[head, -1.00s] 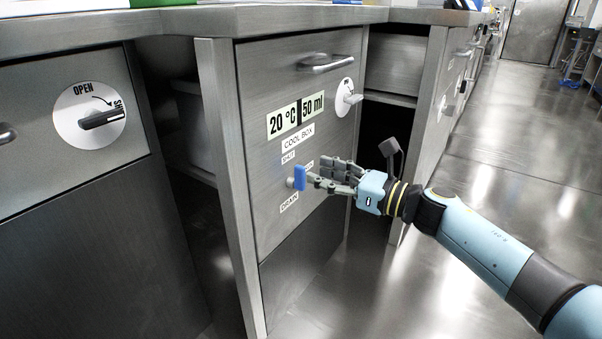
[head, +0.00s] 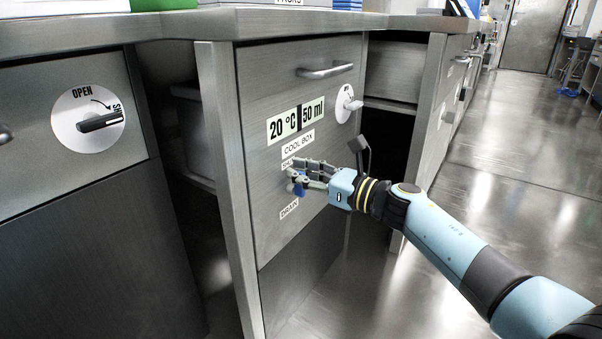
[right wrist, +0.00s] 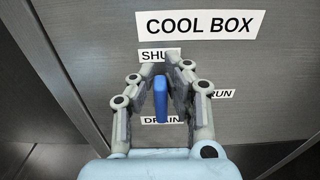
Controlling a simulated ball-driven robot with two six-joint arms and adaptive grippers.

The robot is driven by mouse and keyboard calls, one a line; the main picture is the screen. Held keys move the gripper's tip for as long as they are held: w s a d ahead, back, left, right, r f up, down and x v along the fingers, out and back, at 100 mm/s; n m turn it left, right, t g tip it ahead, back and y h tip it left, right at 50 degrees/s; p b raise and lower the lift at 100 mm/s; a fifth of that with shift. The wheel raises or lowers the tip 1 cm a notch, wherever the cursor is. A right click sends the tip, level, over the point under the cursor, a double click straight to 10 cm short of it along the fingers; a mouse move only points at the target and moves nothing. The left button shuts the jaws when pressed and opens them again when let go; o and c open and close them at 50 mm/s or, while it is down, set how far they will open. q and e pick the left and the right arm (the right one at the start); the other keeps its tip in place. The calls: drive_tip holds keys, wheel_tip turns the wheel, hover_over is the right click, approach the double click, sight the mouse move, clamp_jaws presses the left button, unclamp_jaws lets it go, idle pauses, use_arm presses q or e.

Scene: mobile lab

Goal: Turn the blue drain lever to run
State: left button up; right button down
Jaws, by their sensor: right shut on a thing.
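The blue drain lever (head: 297,186) is on the front of the cool box (head: 265,215), mostly hidden by my fingers in the head view. In the right wrist view the blue lever (right wrist: 161,99) stands upright between the labels SHUT above and DRAIN below. The RUN label (right wrist: 220,93) is to its right, partly behind a finger. My right gripper (head: 293,174) is at the lever, with its fingers (right wrist: 161,88) on either side of it, shut on it. My left gripper is not in view.
A white dial with a handle (head: 347,103) and a drawer handle (head: 325,70) are above on the same front. Another dial marked OPEN (head: 88,120) is on the left cabinet. The floor to the right is clear.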

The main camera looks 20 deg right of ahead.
idle(0.4)
drive_tip(key=m, duration=0.1)
drive_tip(key=d+m, duration=0.1)
drive_tip(key=shift+w+m+p, duration=0.3)
drive_tip(key=shift+w+m, duration=0.05)
drive_tip(key=shift+m, duration=0.05)
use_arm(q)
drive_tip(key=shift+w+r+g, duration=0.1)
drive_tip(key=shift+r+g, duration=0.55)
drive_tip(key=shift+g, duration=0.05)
use_arm(e)
drive_tip(key=shift+w+d+f+m, duration=0.4)
drive_tip(key=shift+f+m, duration=0.4)
drive_tip(key=shift+m, duration=1.75)
drive_tip(key=shift+w+d+f+m, duration=0.3)
drive_tip(key=shift+d+f+m, duration=0.35)
drive_tip(key=shift+m, duration=1.85)
drive_tip(key=shift+w+d+f+m, duration=0.35)
drive_tip(key=shift+f+m, duration=0.55)
drive_tip(key=shift+m, duration=1.65)
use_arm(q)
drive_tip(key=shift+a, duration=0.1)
use_arm(e)
drive_tip(key=c, duration=1.3)
unclamp_jaws()
